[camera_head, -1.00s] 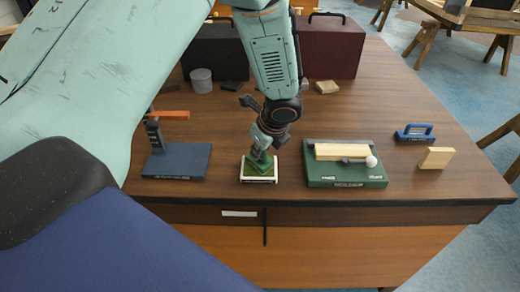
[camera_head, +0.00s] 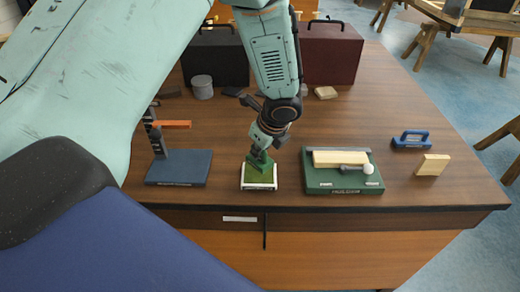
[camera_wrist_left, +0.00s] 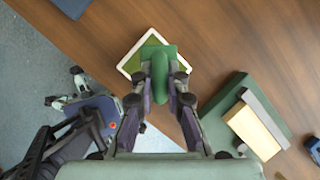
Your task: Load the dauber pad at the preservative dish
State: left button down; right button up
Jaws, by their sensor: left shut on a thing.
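My left gripper (camera_head: 262,150) is shut on the green dauber (camera_head: 264,174) and points down over the preservative dish (camera_head: 259,188). The dish is a small white-rimmed square tray with green inside, near the table's front edge. In the left wrist view the dauber's rounded green handle (camera_wrist_left: 156,49) sits between the fingers (camera_wrist_left: 160,85), with the dish (camera_wrist_left: 129,67) just behind it. The dauber overlaps the dish in both views. I cannot tell whether its pad touches the green surface. My right gripper is not in view.
A green board with a pale wooden block (camera_head: 340,158) lies to the right. A blue stand with an orange bar (camera_head: 175,172) is to the left. A blue handled tool (camera_head: 411,140) and a wooden block (camera_head: 432,165) lie farther right. Cases (camera_head: 332,53) stand behind.

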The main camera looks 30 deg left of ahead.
pick_arm(q)
jog(key=shift+r+p, duration=1.65)
jog(key=shift+r, duration=0.4)
jog(key=shift+f, duration=0.15)
